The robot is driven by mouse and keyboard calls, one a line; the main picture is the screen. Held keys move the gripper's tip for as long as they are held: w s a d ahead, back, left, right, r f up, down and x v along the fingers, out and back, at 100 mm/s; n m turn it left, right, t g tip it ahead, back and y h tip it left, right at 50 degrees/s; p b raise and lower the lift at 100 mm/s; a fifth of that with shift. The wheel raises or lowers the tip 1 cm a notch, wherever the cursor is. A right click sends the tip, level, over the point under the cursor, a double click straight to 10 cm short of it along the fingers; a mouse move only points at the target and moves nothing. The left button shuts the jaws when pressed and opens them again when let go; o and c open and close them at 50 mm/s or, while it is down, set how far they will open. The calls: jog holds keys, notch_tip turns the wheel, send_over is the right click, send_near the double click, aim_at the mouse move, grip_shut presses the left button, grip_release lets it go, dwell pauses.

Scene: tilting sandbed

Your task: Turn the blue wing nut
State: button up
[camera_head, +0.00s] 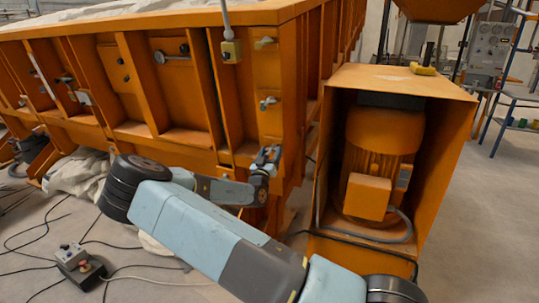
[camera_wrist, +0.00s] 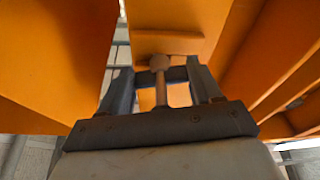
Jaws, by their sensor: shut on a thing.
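My gripper (camera_head: 266,156) is at the lower right corner of the orange sandbed frame in the head view. In the wrist view, the two dark fingers of my gripper (camera_wrist: 162,72) stand either side of a grey round-headed bolt (camera_wrist: 159,64). A narrow blue piece, seemingly the blue wing nut (camera_wrist: 178,74), spans between the fingers behind the bolt. My gripper is shut on it. In the head view my fingers hide the wing nut, and its exact angle cannot be told.
The ribbed orange sandbed (camera_head: 205,150) carries a silvery wing nut (camera_head: 267,103) and a yellowish one (camera_head: 264,42) above my gripper. An orange motor housing (camera_head: 400,78) stands close on the right. A control box (camera_head: 78,265) with cables lies on the floor at left.

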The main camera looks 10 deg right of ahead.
jog(key=o, duration=0.8)
jog(key=shift+w+a+f, duration=0.1)
jog(key=shift+f, duration=0.1)
jog(key=shift+o, duration=1.3)
jog(key=shift+r, duration=0.1)
jog(key=v, duration=1.4)
jog(key=shift+w, duration=0.1)
